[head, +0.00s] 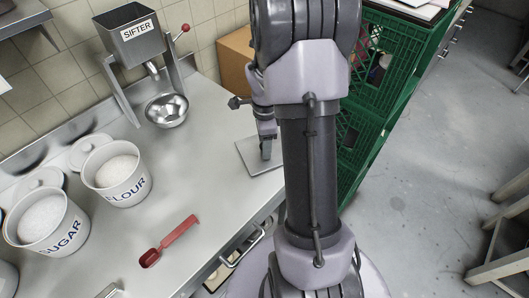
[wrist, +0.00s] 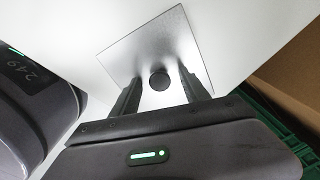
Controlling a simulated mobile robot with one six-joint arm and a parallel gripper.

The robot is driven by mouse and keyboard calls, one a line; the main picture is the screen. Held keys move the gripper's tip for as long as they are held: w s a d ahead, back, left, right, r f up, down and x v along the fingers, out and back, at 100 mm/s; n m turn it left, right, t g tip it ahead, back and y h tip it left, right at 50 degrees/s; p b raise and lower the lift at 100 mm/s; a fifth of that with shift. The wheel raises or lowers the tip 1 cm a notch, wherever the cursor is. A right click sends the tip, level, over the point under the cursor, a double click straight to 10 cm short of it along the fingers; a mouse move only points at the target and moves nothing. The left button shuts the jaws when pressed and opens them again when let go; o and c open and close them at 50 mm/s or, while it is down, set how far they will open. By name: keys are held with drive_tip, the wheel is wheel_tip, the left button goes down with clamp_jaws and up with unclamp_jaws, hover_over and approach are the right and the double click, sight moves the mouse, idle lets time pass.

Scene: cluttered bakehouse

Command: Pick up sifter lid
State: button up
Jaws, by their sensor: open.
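The sifter lid (head: 247,157) is a flat, square metal plate lying on the steel counter, partly hidden behind my arm in the head view. In the wrist view the lid (wrist: 140,50) shows a round dark knob (wrist: 159,81) at its middle. My gripper (wrist: 158,88) is open over the lid, with one finger on each side of the knob. I cannot tell whether the fingers touch the plate. In the head view my gripper (head: 266,148) hangs low over the lid. The sifter (head: 132,46), a labelled metal hopper, stands at the back left with its top open.
A metal bowl (head: 166,110) sits under the sifter. A flour tub (head: 118,190), a sugar tub (head: 42,235) and a red scoop (head: 168,241) are on the counter at left.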

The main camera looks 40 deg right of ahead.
clamp_jaws()
drive_tip(key=shift+r, duration=0.15)
